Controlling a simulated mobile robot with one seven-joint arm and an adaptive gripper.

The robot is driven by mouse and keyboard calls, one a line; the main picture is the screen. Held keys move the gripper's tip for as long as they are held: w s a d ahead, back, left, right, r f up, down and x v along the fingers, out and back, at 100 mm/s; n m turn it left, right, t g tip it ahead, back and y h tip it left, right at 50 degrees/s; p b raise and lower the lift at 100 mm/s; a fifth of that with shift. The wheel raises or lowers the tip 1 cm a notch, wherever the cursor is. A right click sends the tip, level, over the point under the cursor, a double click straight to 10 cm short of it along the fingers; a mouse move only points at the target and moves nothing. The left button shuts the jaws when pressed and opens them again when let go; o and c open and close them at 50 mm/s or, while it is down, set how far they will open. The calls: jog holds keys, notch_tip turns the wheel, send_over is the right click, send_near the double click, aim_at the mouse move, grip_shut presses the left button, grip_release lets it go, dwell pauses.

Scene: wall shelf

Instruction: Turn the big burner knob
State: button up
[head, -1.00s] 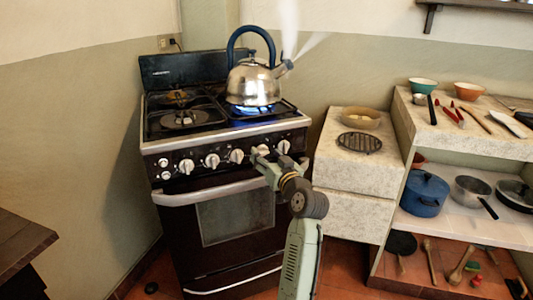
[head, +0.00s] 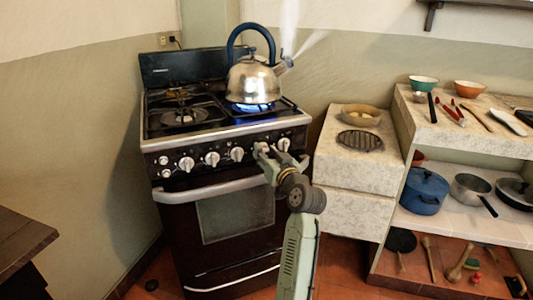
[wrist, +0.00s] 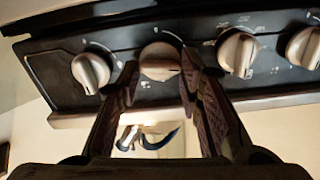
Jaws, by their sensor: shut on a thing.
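The dark stove (head: 170,215) has a row of pale round knobs on its black front panel. My gripper (head: 264,151) is at the panel, at the second knob from the right, which it mostly hides in the head view. In the wrist view, which is upside down, my gripper (wrist: 160,78) has one finger on each side of that knob (wrist: 160,62) and is shut on it. Its neighbours are the rightmost knob (head: 284,144) and another knob (head: 237,154) to the left. The panel does not show which knob is for the big burner.
A steaming kettle (head: 253,82) stands over a lit blue flame (head: 253,107) at the right of the hob. The oven handle (head: 210,189) runs below the panel. A stone counter (head: 365,170) and shelves with pots are to the right. A dark table (head: 22,240) is at the left.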

jog(key=shift+c, duration=1)
jog(key=m+p, duration=0.2)
jog(key=shift+r+m, duration=0.1)
jog(key=shift+m, duration=0.3)
jog(key=m+p, duration=0.4)
jog(key=m, duration=0.2)
jog(key=shift+d, duration=0.1)
jog(key=m+p, duration=0.3)
jog(key=m, duration=0.1)
jog(key=shift+m, duration=0.3)
jog(key=shift+w+f+m+p, duration=0.1)
jog(key=shift+f+m+p, duration=0.15)
jog(key=shift+m+p, duration=1.05)
jog(key=shift+m, duration=0.3)
